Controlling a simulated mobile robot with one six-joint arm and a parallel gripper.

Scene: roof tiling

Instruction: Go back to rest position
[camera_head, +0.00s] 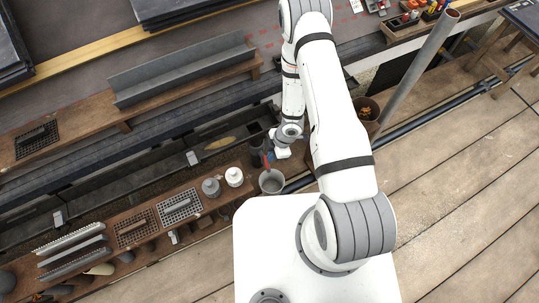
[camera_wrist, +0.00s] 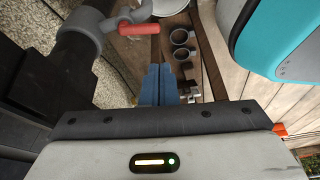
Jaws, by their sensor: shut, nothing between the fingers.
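My gripper (camera_wrist: 158,86) has two blue fingers pressed together with nothing between them in the wrist view. In the head view, my white arm rises from the white base top and bends down. Its wrist end (camera_head: 288,134) hangs beside the dark gutter, above and to the right of a grey bucket (camera_head: 271,181). The fingers cannot be made out there. A grey pipe with a red-handled valve (camera_wrist: 138,29) is close to the gripper, at its upper left in the wrist view; the fingers look apart from it.
A wooden shelf (camera_head: 153,243) with several jars and racks runs along the lower left. A sloping grey pipe (camera_head: 418,71) stands right of my arm, near a pot (camera_head: 367,109). A tool tray (camera_head: 398,29) is at the upper right. The plank floor (camera_head: 460,190) at right is open.

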